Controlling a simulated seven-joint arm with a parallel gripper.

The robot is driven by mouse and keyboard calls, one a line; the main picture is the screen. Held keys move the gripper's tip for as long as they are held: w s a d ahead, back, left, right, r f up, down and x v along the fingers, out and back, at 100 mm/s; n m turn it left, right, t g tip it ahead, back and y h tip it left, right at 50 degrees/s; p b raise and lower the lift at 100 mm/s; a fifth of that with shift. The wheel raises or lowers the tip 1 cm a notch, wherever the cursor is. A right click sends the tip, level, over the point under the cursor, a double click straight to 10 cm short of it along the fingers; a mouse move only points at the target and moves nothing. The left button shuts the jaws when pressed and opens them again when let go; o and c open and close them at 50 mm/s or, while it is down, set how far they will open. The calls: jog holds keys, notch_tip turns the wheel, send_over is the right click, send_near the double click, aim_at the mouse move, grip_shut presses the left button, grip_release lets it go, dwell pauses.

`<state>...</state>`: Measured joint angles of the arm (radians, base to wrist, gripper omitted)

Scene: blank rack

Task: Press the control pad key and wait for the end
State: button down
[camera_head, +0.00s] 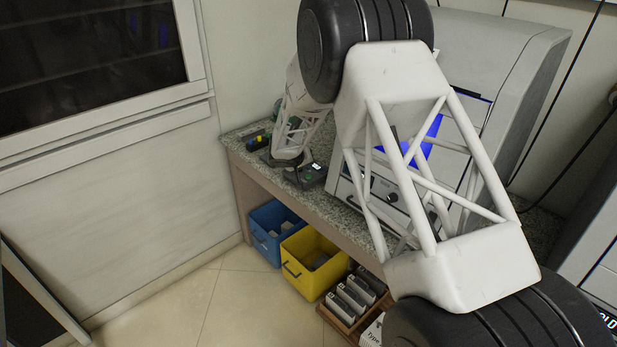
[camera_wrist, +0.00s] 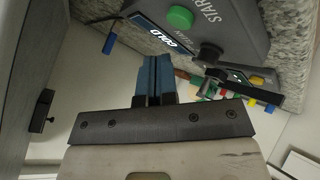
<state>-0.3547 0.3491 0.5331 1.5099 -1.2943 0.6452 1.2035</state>
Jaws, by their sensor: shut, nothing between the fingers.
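The control pad (camera_wrist: 222,28) is a dark grey box on the speckled counter in the wrist view, with a round green key (camera_wrist: 180,17) and the letters "STAR" beside it. In the head view the pad (camera_head: 313,174) is small and dark at the counter's front edge, beside the lower end of my arm. My gripper (camera_wrist: 152,60) shows in the wrist view with its blue-tipped fingers together and empty. The fingertips appear below the green key in the picture, apart from it. Their height above the pad is hard to judge. My arm partly hides this area in the head view.
A large grey machine (camera_head: 500,55) stands on the counter behind my arm. Below the counter are a blue bin (camera_head: 268,240), a yellow bin (camera_head: 296,275) and a wooden tray (camera_head: 336,322) with several pale blocks. Small coloured items (camera_head: 257,140) lie left of my arm.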

jog(key=shift+f, duration=0.5)
